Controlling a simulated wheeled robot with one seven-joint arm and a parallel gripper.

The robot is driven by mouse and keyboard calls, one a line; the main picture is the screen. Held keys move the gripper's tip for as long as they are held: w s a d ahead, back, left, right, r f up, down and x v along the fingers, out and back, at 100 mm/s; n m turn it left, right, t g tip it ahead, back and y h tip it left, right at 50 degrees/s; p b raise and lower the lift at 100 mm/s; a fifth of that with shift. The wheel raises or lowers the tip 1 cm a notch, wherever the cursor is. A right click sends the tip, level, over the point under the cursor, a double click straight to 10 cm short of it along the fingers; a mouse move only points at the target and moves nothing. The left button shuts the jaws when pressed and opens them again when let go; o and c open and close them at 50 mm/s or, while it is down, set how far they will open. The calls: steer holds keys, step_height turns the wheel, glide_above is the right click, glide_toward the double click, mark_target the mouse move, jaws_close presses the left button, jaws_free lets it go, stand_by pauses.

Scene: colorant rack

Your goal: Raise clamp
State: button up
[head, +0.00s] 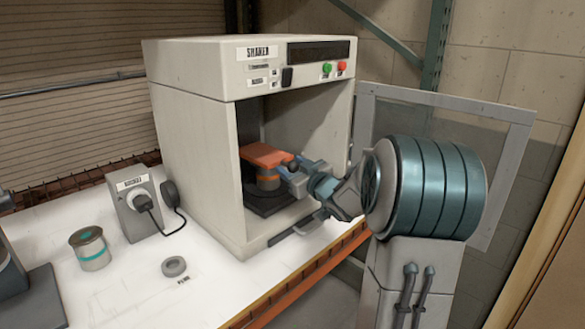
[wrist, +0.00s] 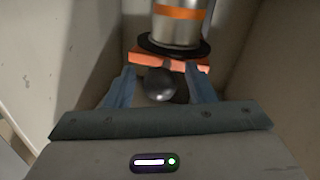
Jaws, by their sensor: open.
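A dark round knob sticks out from the clamp's front edge. My gripper (head: 290,172) reaches in through the shaker's front opening. In the wrist view, the open blue fingers (wrist: 162,88) stand on either side of the dark knob (wrist: 160,84), with gaps visible. The orange clamp plate (wrist: 142,58) and the can (wrist: 180,32) with its orange band show beyond it. The clamp's rear is hidden.
The shaker's side walls flank my gripper closely. Its framed clear door (head: 520,150) stands open at the right, behind my arm. On the white bench are a teal-banded can (head: 91,250), a grey ring-shaped piece (head: 174,267) and a grey switch box (head: 135,208).

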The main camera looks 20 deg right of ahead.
jaws_close()
step_height(320, 180, up, 8)
steer(key=p, duration=0.5)
steer(key=shift+r+p, duration=0.1)
steer(key=shift+p, duration=0.25)
jaws_free()
steer(key=shift+a, duration=0.1)
steer(key=shift+f, duration=0.2)
steer(key=s+d+b, duration=0.1)
steer(key=s+d, duration=0.1)
steer(key=s, duration=1.1)
steer(key=shift+s+b, duration=0.3)
steer(key=shift+b, duration=0.05)
